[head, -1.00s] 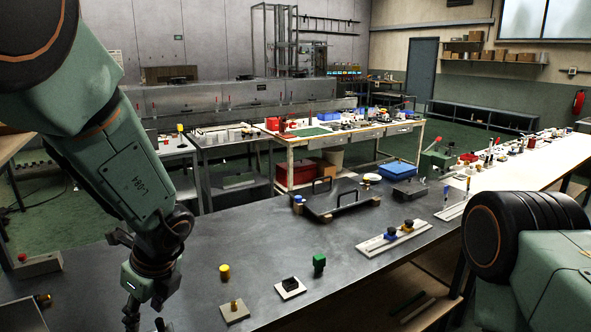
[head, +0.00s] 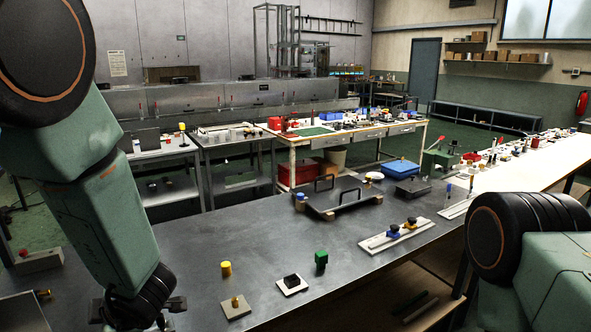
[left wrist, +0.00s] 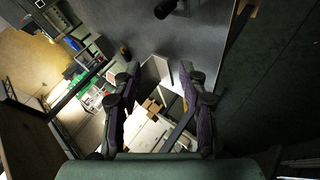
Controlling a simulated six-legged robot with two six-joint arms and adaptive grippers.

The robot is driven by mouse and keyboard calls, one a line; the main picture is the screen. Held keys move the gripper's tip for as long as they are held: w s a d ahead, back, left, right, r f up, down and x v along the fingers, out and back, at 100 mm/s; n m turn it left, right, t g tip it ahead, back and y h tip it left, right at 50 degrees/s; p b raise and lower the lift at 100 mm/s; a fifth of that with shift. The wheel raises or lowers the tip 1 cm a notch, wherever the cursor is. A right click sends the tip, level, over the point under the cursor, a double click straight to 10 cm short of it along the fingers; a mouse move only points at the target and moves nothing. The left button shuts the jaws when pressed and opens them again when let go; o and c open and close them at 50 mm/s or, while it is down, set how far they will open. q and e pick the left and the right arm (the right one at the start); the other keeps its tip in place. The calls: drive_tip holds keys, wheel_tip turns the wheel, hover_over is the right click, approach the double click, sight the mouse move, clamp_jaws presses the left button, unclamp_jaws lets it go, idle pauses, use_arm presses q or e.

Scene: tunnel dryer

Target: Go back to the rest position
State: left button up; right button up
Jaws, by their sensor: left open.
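My left gripper (left wrist: 160,80) shows in the left wrist view with its two dark fingers spread apart. Nothing is held between them; the floor and some pale objects show beyond the gap. In the head view my left arm comes down the left side, and its wrist is at the bottom edge, with the gripper mostly cut off. My right arm shows at the lower right of the head view, but its gripper is out of the picture.
The dark workbench (head: 200,245) holds a yellow cylinder (head: 226,268), a green block (head: 321,259), two small plates with knobs, a black handled tray (head: 345,197) and a pale rail (head: 395,236). A grey box (head: 38,262) with a red button is at the left.

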use_arm(q)
drive_tip(key=s+d+f+m+h+b, duration=0.25)
drive_tip(key=s+f+m, duration=0.25)
drive_tip(key=f+m, duration=0.4)
drive_tip(key=s+d+f+m+h+b, duration=0.2)
drive_tip(key=s+d+f+m, duration=0.15)
drive_tip(key=f+m, duration=0.55)
drive_tip(key=s+d+f+m+g+h+b, duration=0.1)
drive_tip(key=s+d+f+m+g+b, duration=0.1)
drive_tip(key=s+f, duration=0.4)
drive_tip(key=s+d+f+m+g+h+b, duration=0.2)
drive_tip(key=s+f, duration=0.5)
drive_tip(key=s, duration=0.7)
drive_tip(key=shift+s+d+m+g, duration=0.3)
drive_tip(key=shift+d+m, duration=0.2)
drive_tip(key=shift+m, duration=0.1)
drive_tip(key=shift+h, duration=0.25)
